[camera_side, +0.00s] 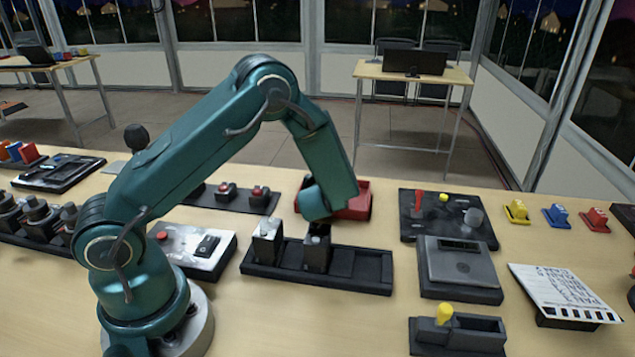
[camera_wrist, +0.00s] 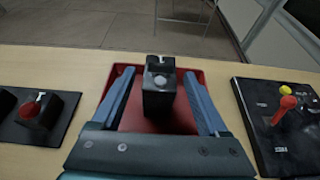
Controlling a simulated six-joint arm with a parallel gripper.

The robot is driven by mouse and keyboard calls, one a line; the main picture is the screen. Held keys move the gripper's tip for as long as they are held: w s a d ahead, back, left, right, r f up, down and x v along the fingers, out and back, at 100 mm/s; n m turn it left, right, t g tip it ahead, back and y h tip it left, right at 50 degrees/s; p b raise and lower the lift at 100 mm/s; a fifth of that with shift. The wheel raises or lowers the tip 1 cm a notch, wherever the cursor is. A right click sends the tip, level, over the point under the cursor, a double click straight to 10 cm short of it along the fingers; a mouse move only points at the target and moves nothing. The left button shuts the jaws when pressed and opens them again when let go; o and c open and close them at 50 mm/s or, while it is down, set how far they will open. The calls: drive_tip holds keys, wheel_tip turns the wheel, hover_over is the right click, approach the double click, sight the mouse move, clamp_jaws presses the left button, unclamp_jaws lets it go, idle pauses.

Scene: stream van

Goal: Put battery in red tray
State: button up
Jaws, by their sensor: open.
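In the wrist view a dark, boxy battery (camera_wrist: 158,98) with a grey terminal on top stands upright. It appears to be inside the red tray (camera_wrist: 125,118), with red floor visible around its base. My gripper (camera_wrist: 158,73) is open, its two blue-grey fingers on either side of the battery with gaps to it. In the side view the red tray (camera_side: 358,203) sits behind my arm's end, which hides the fingers and the tray's left part. Two similar dark blocks, one at left (camera_side: 267,243) and one in the middle (camera_side: 317,253), stand in a black rack.
The black rack (camera_side: 372,272) lies in front of the tray, its right slot empty. A joystick panel (camera_side: 480,232) is right of the tray and a red-button panel (camera_side: 245,203) is left.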

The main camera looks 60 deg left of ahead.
drive_tip(key=v, duration=0.6)
drive_tip(key=shift+s+d+r, duration=0.15)
drive_tip(key=shift+s+d, duration=0.1)
drive_tip(key=shift+d, duration=0.05)
drive_tip(key=s+a+r+n+g+h, duration=0.1)
drive_tip(key=s+r+n+g, duration=0.15)
drive_tip(key=s+n, duration=0.5)
drive_tip(key=s+r+n+g, duration=0.2)
drive_tip(key=s+n+g, duration=0.2)
drive_tip(key=s+n, duration=0.35)
drive_tip(key=s+d+r+n+t+h, duration=0.1)
drive_tip(key=s+d+r+n+h, duration=0.1)
drive_tip(key=d+n+h, duration=0.2)
drive_tip(key=s+d+r+n+t+h, duration=0.1)
drive_tip(key=d+n+h, duration=0.3)
drive_tip(key=d+n, duration=0.4)
drive_tip(key=shift+s+r+t, duration=0.35)
drive_tip(key=shift+s+r, duration=0.15)
drive_tip(key=shift+r, duration=0.15)
drive_tip(key=shift+d, duration=0.1)
